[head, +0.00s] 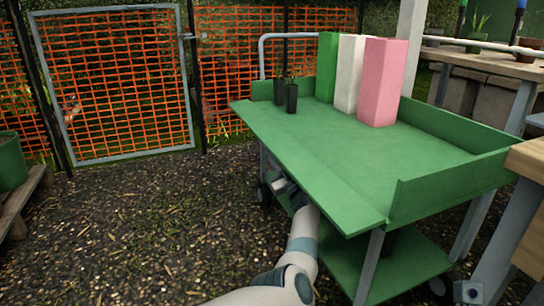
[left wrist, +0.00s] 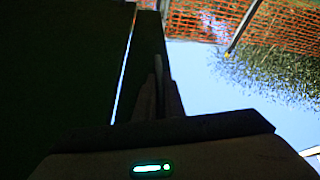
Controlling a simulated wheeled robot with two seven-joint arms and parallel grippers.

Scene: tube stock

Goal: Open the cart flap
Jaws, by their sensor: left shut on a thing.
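The green cart (head: 350,145) stands at the middle right of the head view. Its flap (head: 300,168) runs along the near left side and lies folded outward, about level with the top, while the other sides have upright walls. My left arm reaches up from the bottom to the flap's outer edge. My left gripper (head: 280,184) is shut on the flap there, its fingertips partly hidden under the edge. In the left wrist view the fingers (left wrist: 160,88) close beside a dark panel, too dark to make out fully. My right gripper is not in view.
Green, white and pink blocks (head: 378,82) stand at the back of the cart top beside small dark pots (head: 291,97). A wooden bench (head: 490,62) is at the right. Gravel ground (head: 130,220) is clear at the left, before an orange mesh fence (head: 115,85).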

